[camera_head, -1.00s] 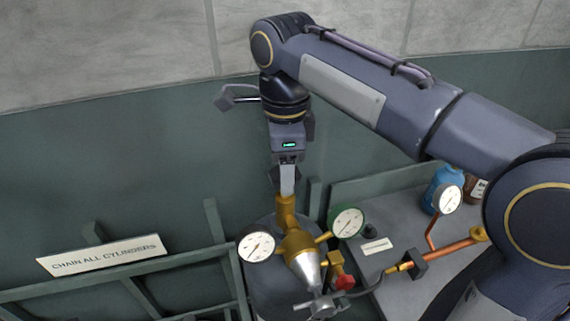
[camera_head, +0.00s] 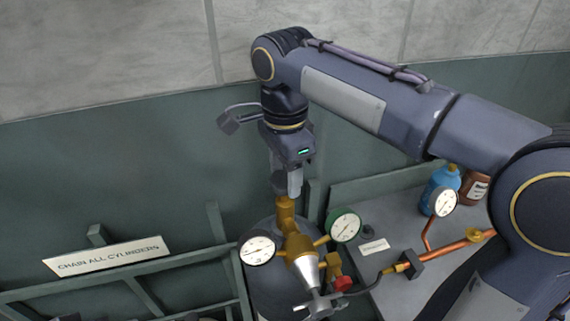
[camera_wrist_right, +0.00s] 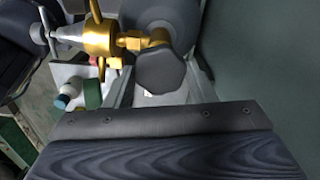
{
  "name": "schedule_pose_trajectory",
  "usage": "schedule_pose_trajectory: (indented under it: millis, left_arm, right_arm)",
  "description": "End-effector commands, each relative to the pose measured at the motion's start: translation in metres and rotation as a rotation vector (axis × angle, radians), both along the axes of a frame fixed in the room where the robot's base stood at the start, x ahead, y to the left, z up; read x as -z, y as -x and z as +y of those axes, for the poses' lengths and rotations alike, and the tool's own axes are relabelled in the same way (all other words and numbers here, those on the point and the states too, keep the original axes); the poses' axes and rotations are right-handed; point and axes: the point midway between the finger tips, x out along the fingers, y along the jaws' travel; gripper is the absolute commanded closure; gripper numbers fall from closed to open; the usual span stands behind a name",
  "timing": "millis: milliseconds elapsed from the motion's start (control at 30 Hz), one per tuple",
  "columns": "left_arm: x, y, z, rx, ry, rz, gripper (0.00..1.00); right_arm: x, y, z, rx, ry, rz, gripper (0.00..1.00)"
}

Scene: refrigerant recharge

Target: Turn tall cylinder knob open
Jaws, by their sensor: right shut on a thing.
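The tall grey cylinder (camera_head: 262,285) stands at the bottom centre of the head view, with a brass valve (camera_head: 286,212) on top. My right gripper (camera_head: 287,190) points down onto the top of this valve and is shut on the knob, which its fingers mostly hide in the head view. In the right wrist view the grey, many-sided knob (camera_wrist_right: 160,72) shows beside the brass fitting. A brass and silver regulator (camera_head: 301,256) with two round gauges is attached to the valve. My left gripper is not in view.
A grey bench (camera_head: 385,275) at right carries copper piping, a gauge (camera_head: 445,203), a blue bottle (camera_head: 437,185) and a brown bottle (camera_head: 474,188). A green rack with a "CHAIN ALL CYLINDERS" sign (camera_head: 108,256) is at left. A wall stands behind.

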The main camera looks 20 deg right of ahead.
Motion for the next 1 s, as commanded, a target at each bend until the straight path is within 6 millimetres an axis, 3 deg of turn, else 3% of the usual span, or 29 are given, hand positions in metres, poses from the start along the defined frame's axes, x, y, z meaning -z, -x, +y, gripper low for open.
schedule_pose_trajectory:
  millis: [1000]
  left_arm:
    - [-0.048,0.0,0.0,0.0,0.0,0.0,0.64]
  right_arm:
    - [-0.001,0.0,0.0,-0.967,-0.001,0.002,0.73]
